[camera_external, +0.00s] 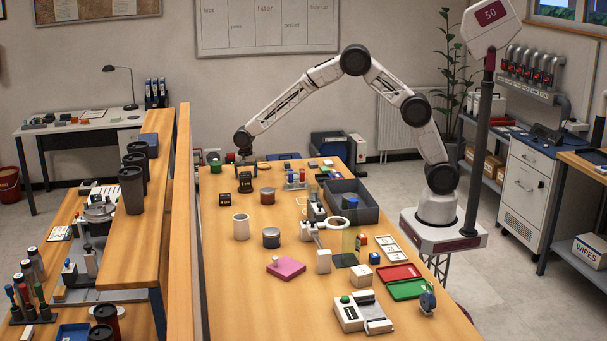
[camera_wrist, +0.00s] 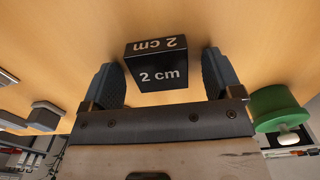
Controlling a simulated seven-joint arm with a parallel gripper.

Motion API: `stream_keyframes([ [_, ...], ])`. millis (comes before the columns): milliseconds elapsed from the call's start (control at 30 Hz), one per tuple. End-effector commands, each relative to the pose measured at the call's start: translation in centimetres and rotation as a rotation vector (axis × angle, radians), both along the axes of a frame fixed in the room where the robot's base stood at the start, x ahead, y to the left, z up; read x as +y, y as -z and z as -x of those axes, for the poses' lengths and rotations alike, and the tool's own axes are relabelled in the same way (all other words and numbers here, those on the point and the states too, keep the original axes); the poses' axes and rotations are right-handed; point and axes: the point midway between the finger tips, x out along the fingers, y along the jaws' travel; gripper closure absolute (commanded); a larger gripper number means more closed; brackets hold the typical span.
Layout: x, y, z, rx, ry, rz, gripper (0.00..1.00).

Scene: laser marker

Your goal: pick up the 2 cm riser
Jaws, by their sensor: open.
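The 2 cm riser (camera_wrist: 162,66) is a black block with white "2 cm" lettering on two faces. In the wrist view it sits on the wooden table between the two fingers of my gripper (camera_wrist: 160,72). In the external view my gripper (camera_external: 246,160) points down at the far end of the table. Small dark blocks stand near and below it there, their lettering too small to read.
A green round object (camera_wrist: 279,108) lies beside the right finger in the wrist view, and grey objects (camera_wrist: 45,115) lie at the left. In the external view a red-brown jar (camera_external: 267,196) and a dark grey bin (camera_external: 351,203) stand nearby. A wooden partition (camera_external: 182,220) borders the table's left side.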

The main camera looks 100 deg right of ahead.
Motion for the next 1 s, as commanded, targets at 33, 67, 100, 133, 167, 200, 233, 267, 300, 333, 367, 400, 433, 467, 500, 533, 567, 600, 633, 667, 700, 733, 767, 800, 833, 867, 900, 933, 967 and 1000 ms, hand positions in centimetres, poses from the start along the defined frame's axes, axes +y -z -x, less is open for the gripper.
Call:
stream_keyframes([
  [33,0.00,0.00,0.00,0.000,0.000,0.000,0.15],
  [67,0.00,0.00,0.00,0.000,0.000,0.000,0.15],
  [100,0.00,0.00,0.01,0.000,0.000,0.000,0.15],
  [133,0.00,0.00,0.01,0.000,0.000,0.000,0.15],
  [167,0.00,0.00,0.01,0.000,0.000,0.000,0.15],
  [200,0.00,0.00,0.01,0.000,0.000,0.000,0.15],
  [233,0.00,0.00,0.01,0.000,0.000,0.000,0.15],
  [267,0.00,0.00,0.01,0.000,0.000,0.000,0.15],
  [300,0.00,0.00,0.01,0.000,0.000,0.000,0.15],
  [333,0.01,0.00,0.01,0.000,0.000,0.000,0.15],
  [367,0.01,0.00,0.01,0.000,0.000,0.000,0.16],
  [400,0.01,0.00,0.01,0.000,0.000,0.000,0.23],
  [433,0.01,0.00,0.01,0.000,0.000,0.000,0.27],
  [467,0.01,0.01,0.01,0.000,0.000,0.000,0.32],
  [500,0.00,0.00,0.01,0.000,0.000,0.000,0.38],
  [533,0.00,0.00,0.01,0.000,0.000,0.000,0.42],
  [567,0.00,0.00,0.01,0.000,0.000,0.000,0.47],
  [600,0.00,0.00,0.01,0.000,0.000,0.000,0.53],
  [633,0.00,0.00,0.01,0.000,0.000,0.000,0.58],
  [667,0.00,0.00,0.01,0.000,0.000,0.000,0.62],
  [700,0.00,0.00,0.01,0.000,0.000,0.000,0.69],
  [733,0.00,0.00,0.01,0.000,0.000,0.000,0.72],
  [767,0.00,-0.03,0.00,0.000,0.000,0.000,0.72],
  [800,0.00,-0.03,0.00,0.000,0.000,0.000,0.72],
  [833,0.00,-0.02,0.00,0.000,0.000,0.000,0.72],
  [867,0.00,-0.02,0.00,0.000,0.000,0.000,0.72],
  [900,0.00,-0.03,0.00,0.000,0.000,0.000,0.72],
  [933,0.00,-0.03,0.00,0.000,0.000,0.000,0.72],
  [967,0.00,-0.04,0.00,0.000,0.000,0.000,0.72],
  [1000,0.00,-0.08,0.00,0.000,0.000,0.000,0.72],
])
